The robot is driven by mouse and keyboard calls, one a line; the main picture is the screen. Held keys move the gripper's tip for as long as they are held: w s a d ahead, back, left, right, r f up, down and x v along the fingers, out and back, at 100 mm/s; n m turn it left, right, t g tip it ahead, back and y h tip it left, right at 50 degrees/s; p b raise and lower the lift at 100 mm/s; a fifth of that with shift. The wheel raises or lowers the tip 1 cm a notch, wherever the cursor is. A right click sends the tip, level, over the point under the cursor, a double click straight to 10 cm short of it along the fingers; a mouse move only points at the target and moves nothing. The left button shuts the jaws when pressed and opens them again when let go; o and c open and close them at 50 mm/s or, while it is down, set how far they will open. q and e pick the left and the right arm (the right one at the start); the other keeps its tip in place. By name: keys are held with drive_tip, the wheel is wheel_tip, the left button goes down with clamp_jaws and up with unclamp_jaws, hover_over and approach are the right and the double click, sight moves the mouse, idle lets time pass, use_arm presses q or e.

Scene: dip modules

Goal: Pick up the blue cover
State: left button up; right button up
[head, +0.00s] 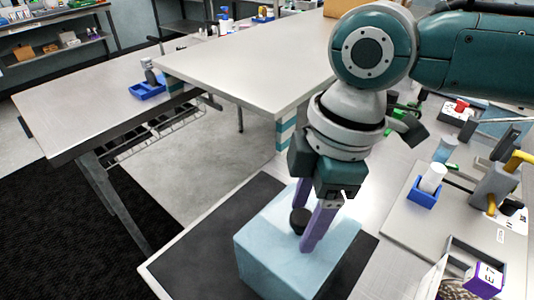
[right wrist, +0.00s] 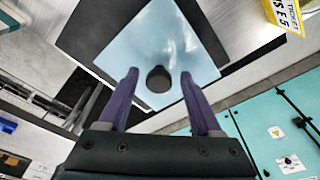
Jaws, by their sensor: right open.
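The blue cover (head: 277,258) is a pale blue box shape with a black round knob (head: 299,221) on its top. It stands on a black mat on the near bench. My right gripper (head: 303,226) points down over the cover, with its two purple fingers apart. In the right wrist view the knob (right wrist: 158,80) shows between the open fingertips (right wrist: 158,74), with a gap on each side, and the cover's top (right wrist: 168,35) lies beyond. Whether the fingers touch the cover's top cannot be told. My left gripper is not in view.
The black mat (head: 205,252) lies under the cover. To its right stand a small blue holder with a white cylinder (head: 432,178), and a purple-and-white box (head: 484,279). A pale table (head: 250,68) stands behind, and a blue tray (head: 147,91) sits on the left table.

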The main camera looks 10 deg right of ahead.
drive_tip(key=shift+f, duration=0.15)
clamp_jaws()
idle(0.4)
idle(1.0)
